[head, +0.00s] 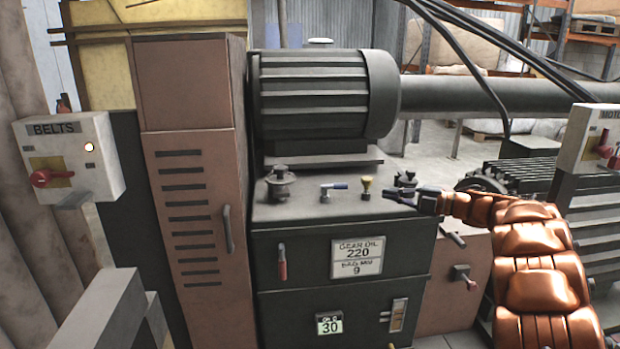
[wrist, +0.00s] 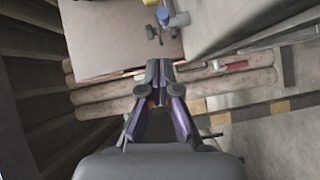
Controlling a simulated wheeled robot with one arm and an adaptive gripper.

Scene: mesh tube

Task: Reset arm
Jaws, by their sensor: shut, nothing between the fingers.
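My arm (head: 527,236), in orange padded covers, comes in from the lower right in the head view. My gripper (head: 408,196) is dark and points left, in front of the right part of the gear oil cabinet's top. In the wrist view my gripper (wrist: 162,72) is shut, its fingertips close together with nothing between them. I cannot tell its exact distance from the cabinet top.
The gear oil cabinet (head: 410,262) carries a motor (head: 322,98), a yellow-topped fitting (head: 367,186) and a blue-handled valve (head: 334,188). A brown locker (head: 205,150) and a BELTS switch box (head: 70,155) stand left. A MOTOR switch box (head: 590,140) is right, near my arm.

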